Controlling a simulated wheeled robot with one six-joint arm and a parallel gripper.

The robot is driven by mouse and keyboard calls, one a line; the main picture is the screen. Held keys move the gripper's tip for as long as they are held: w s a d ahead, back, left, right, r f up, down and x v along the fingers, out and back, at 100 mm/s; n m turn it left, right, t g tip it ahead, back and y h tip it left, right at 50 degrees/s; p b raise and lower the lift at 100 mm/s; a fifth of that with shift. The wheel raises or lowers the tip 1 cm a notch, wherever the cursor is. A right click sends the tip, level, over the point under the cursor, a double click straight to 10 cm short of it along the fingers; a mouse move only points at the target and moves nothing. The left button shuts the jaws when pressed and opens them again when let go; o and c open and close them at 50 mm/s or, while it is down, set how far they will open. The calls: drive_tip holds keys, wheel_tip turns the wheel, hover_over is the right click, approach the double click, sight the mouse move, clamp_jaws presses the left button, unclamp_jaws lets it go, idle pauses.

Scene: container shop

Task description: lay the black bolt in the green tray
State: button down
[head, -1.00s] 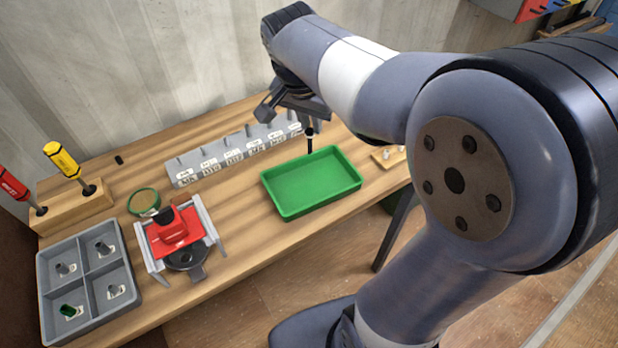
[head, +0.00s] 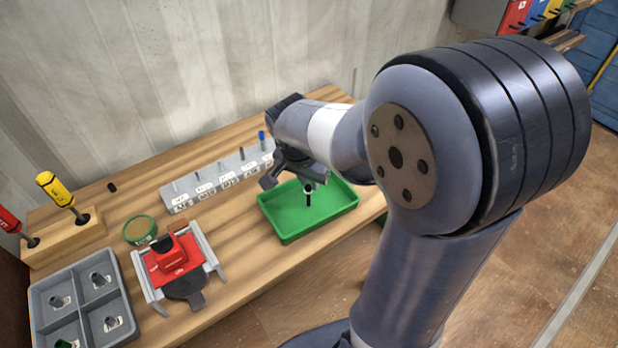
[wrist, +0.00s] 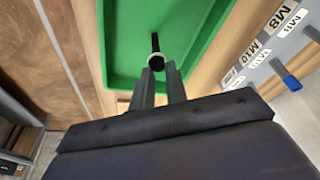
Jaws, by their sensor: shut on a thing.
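The green tray (head: 283,236) lies on the wooden bench, right of the red vise-like fixture. My gripper (head: 309,184) is over the tray and shut on the black bolt (head: 308,198), which hangs below the fingers. In the wrist view the gripper (wrist: 160,72) has the bolt (wrist: 155,44) at its fingertips, with the green tray (wrist: 122,85) behind it. The bolt has a light band or head end near the fingers. Whether its lower end touches the tray floor I cannot tell.
A grey rack (head: 180,204) with labelled sections and upright pins, one blue-topped, stands behind the tray. The red fixture (head: 172,258), a green-rimmed round dish (head: 139,230), a grey compartment box (head: 125,318) and a screwdriver block (head: 55,243) stand to the left.

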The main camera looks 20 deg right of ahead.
drive_tip(key=shift+f, duration=0.2)
drive_tip(key=c, duration=1.4)
unclamp_jaws()
drive_tip(key=shift+r, duration=0.1)
drive_tip(key=shift+r, duration=0.45)
drive_tip(key=v, duration=1.1)
drive_tip(key=shift+r, duration=0.2)
drive_tip(key=shift+o, duration=0.3)
drive_tip(key=shift+s+a, duration=0.1)
